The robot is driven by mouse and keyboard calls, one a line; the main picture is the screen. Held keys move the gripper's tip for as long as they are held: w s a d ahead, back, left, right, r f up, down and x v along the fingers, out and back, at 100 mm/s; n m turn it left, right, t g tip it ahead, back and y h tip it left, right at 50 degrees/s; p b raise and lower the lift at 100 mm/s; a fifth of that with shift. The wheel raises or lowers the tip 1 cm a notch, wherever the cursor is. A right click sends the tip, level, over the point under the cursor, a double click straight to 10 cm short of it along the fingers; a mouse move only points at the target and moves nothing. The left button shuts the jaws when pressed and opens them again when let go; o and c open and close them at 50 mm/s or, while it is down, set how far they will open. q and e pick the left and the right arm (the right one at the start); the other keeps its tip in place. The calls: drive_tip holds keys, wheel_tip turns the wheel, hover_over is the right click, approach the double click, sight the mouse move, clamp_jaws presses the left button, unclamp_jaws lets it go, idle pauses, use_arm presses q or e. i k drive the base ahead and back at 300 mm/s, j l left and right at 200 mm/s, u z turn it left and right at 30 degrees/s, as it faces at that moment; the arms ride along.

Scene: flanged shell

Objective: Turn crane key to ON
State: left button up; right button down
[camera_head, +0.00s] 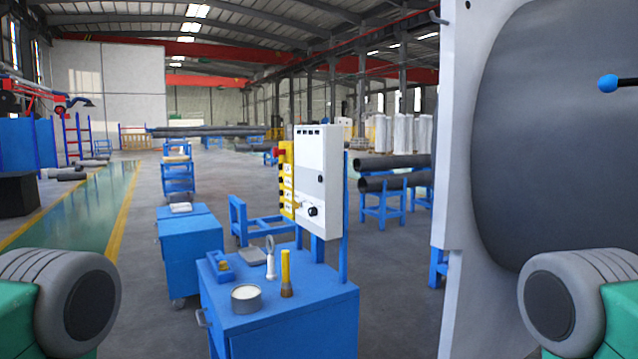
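A white control box (322,180) stands on a blue post above a blue cabinet, in the middle of the head view. Low on its front is a small dark round knob (313,211) with a light part beside it; this may be the crane key, but it is too small to tell its setting. A yellow pendant strip (287,180) with several pale buttons and a red knob (276,151) on top is on the box's left side. My arm links show at both bottom corners; neither gripper is in view.
The blue cabinet (285,325) holds a round tin (246,298), a yellow torch-like tool (286,272) and small items. A second blue cabinet (190,250) stands to its left. A large grey shell with a white flange (455,150) fills the right. Floor is open at left.

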sight(296, 205)
drive_tip(key=i+j+z, duration=0.25)
drive_tip(key=i+j, duration=0.15)
drive_tip(key=j, duration=0.2)
drive_tip(key=i+j+z, duration=0.1)
drive_tip(key=j, duration=0.25)
drive_tip(key=i+j+z, duration=0.15)
drive_tip(key=i+j, duration=0.05)
drive_tip(key=j, duration=0.1)
